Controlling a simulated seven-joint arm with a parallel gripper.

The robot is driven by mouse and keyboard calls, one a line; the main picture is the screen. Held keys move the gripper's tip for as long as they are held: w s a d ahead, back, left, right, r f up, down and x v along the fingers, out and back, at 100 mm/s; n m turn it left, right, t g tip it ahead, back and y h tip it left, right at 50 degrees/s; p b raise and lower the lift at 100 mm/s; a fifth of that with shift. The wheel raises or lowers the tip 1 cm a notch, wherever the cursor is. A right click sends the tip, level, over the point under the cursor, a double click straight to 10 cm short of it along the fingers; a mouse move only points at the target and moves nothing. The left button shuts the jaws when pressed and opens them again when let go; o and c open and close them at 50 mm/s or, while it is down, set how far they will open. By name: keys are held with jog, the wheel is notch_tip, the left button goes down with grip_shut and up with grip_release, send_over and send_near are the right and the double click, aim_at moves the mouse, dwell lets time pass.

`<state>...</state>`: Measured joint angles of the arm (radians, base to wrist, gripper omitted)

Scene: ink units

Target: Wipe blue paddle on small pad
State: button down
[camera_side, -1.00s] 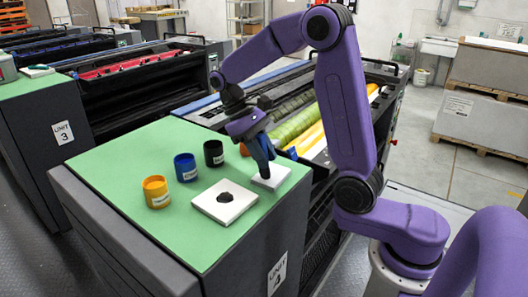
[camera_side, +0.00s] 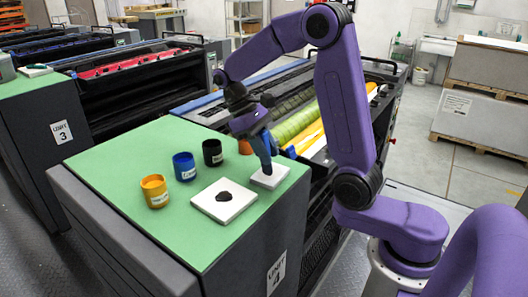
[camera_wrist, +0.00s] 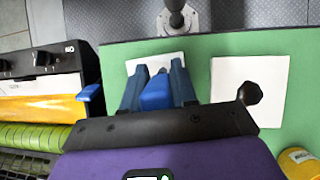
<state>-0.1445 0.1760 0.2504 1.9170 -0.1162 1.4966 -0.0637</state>
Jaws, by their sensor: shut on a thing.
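My gripper (camera_wrist: 156,88) is shut on the blue paddle (camera_wrist: 156,95), which shows between its two blue fingers in the wrist view. In the side view the gripper (camera_side: 264,153) points down, with its tip over the small white pad (camera_side: 270,179). The small pad (camera_wrist: 170,57) lies under the fingertips in the wrist view, partly hidden. I cannot tell whether the paddle touches the pad.
A yellow can (camera_side: 156,191), a blue can (camera_side: 184,167) and a black can (camera_side: 212,153) stand left of the pads on the green top (camera_side: 120,165). An orange can (camera_side: 245,147) is partly hidden behind my gripper. The printing rollers (camera_side: 298,125) lie behind.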

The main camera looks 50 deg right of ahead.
jog(key=shift+d+r, duration=0.1)
jog(key=shift+d, duration=0.7)
jog(key=shift+w+d+f, duration=0.1)
jog(key=shift+d, duration=0.7)
jog(key=shift+w+d+f, duration=0.1)
jog(key=shift+d, duration=0.65)
jog(key=shift+s+a+r, duration=0.15)
jog(key=shift+a, duration=1.45)
jog(key=shift+s+a+f, duration=0.1)
jog(key=shift+a, duration=0.7)
jog(key=shift+s+a+f, duration=0.1)
jog(key=shift+a, duration=0.7)
jog(key=shift+w+d+r, duration=0.1)
jog(key=shift+d+r, duration=0.05)
jog(key=shift+d, duration=0.7)
jog(key=shift+w+d+r, duration=0.1)
jog(key=shift+d, duration=0.7)
jog(key=shift+w+d+f, duration=0.1)
jog(key=shift+d+f, duration=0.05)
jog(key=shift+d, duration=0.65)
jog(key=shift+w+d+f, duration=0.1)
jog(key=shift+d, duration=0.65)
jog(key=shift+s+a+r, duration=0.1)
jog(key=shift+a, duration=0.75)
jog(key=shift+s+a+r, duration=0.1)
jog(key=shift+a, duration=0.7)
jog(key=shift+s+a+f, duration=0.15)
jog(key=shift+a, duration=1.4)
notch_tip(320, 180, up, 6)
